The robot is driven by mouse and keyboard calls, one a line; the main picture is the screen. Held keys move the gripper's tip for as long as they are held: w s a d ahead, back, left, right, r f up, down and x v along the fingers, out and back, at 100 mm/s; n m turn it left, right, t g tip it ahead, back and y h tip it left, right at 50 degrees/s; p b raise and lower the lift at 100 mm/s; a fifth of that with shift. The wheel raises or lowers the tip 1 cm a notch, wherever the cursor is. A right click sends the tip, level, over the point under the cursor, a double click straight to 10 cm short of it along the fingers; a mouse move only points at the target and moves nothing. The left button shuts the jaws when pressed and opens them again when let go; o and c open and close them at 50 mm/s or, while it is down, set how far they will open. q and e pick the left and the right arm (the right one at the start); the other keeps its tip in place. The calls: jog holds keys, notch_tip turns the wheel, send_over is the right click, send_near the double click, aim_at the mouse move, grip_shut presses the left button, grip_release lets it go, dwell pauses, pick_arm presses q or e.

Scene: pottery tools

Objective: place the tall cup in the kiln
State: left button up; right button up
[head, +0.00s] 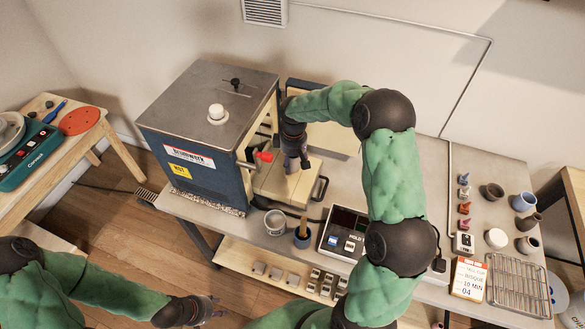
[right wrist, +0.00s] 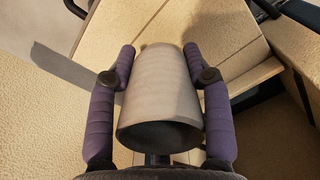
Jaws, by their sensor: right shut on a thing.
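The kiln (head: 212,125) is a dark blue box with a grey metal top, standing at the left of the table. Its door (head: 298,194) stands open, with a cream lining. My right gripper (head: 293,163) is beside the kiln's open side, pointing down. In the right wrist view my right gripper (right wrist: 162,75) is shut on the tall cup (right wrist: 160,92), a pale grey-beige tapered cup with its dark mouth towards the camera. The cup is mostly hidden in the head view. My left gripper (head: 207,305) is low at the bottom, away from the table; its fingers are too small to judge.
Cream kiln brick (right wrist: 240,40) surrounds the cup closely in the right wrist view. Small pots (head: 523,201) and a wire rack (head: 518,285) are at the right.

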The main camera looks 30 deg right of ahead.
aim_at(293, 169)
jog(key=shift+w+f, duration=0.15)
jog(key=shift+f, duration=0.75)
jog(key=shift+w+f, duration=0.15)
jog(key=shift+f, duration=0.75)
jog(key=shift+f, duration=0.1)
jog(key=shift+f, duration=0.15)
jog(key=o, duration=1.2)
notch_tip(293, 169, up, 12)
jog(key=shift+r+p, duration=0.25)
jog(key=shift+p, duration=0.15)
